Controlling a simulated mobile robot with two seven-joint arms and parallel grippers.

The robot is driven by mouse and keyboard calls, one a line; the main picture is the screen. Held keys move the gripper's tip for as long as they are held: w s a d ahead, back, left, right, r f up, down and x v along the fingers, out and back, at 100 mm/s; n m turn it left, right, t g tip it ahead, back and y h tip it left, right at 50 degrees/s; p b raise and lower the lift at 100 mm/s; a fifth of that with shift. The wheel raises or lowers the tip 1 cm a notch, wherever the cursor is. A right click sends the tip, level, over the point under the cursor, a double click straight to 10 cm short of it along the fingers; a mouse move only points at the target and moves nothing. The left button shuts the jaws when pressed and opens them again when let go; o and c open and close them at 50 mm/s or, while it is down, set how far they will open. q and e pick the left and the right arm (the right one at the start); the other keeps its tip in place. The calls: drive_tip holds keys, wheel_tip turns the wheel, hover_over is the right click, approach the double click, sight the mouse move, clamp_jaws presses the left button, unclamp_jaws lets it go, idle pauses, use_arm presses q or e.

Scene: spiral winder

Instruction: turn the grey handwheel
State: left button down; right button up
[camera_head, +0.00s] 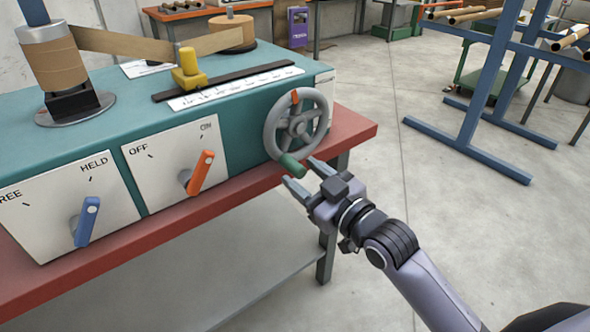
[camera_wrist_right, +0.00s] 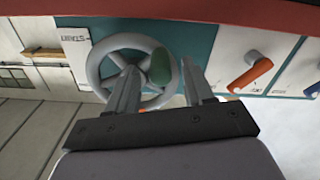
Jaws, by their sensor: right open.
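The grey handwheel (camera_head: 296,124) is mounted on the right part of the teal machine's front panel. It has a green grip (camera_head: 291,165) at its lower left rim and an orange mark at its top. My right gripper (camera_head: 302,174) is open, with its fingers close to the green grip. In the right wrist view the handwheel (camera_wrist_right: 112,70) lies beyond the fingers, and the green grip (camera_wrist_right: 161,67) shows between the fingertips of the gripper (camera_wrist_right: 165,82). I cannot tell whether the fingers touch it. My left gripper is not in view.
The teal machine (camera_head: 130,95) stands on a red bench (camera_head: 355,130). Left of the wheel are an orange lever (camera_head: 201,172) at the OFF/ON plate and a blue lever (camera_head: 87,220) at the FREE/HELD plate. Blue rack legs (camera_head: 470,150) stand at right. The floor between is clear.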

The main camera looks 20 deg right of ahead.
drive_tip(key=shift+x, duration=1.55)
clamp_jaws()
